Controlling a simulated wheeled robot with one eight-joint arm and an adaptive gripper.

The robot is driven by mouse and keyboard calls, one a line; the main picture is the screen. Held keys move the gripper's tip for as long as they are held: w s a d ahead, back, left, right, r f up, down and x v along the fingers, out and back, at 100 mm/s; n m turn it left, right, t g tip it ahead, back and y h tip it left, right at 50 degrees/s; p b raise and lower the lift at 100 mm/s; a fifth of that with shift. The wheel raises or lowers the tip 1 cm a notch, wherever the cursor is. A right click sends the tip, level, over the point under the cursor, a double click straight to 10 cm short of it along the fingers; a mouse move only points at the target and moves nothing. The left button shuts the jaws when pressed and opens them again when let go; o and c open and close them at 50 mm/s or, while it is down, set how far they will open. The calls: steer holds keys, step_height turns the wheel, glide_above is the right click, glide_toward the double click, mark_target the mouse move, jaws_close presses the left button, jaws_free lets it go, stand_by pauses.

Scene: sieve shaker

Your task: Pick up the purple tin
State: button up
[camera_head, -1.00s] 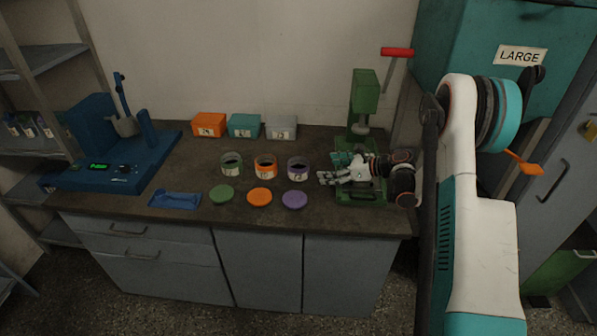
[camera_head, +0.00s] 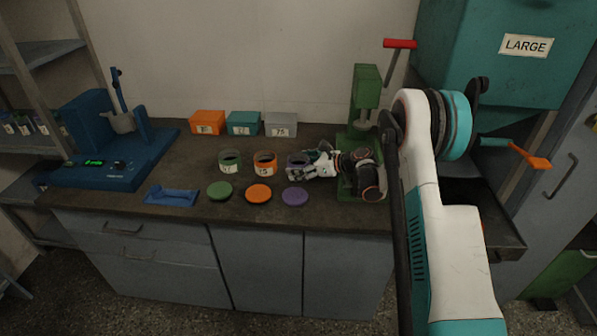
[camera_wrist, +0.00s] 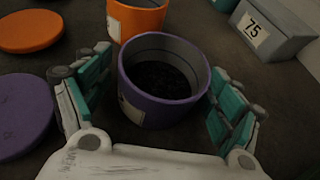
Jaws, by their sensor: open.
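The purple tin (camera_head: 294,167) stands upright and lidless on the bench, at the right end of a row of three tins. In the wrist view the purple tin (camera_wrist: 160,82) holds dark grains and has a pale label on its left side. My gripper (camera_wrist: 152,95) is open, with its teal-padded fingers on either side of the tin; a gap shows on both sides. In the head view my gripper (camera_head: 302,168) reaches the tin from the right and partly hides it.
An orange tin (camera_head: 265,164) stands close left of the purple one, with a green tin (camera_head: 230,162) beyond. Purple (camera_head: 295,197), orange (camera_head: 259,194) and green (camera_head: 220,191) lids lie in front. A grey box (camera_head: 281,125) is behind. A green press (camera_head: 364,105) stands at the right.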

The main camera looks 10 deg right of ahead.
steer(key=shift+a, duration=0.1)
steer(key=c, duration=1.2)
steer(key=shift+r, duration=0.1)
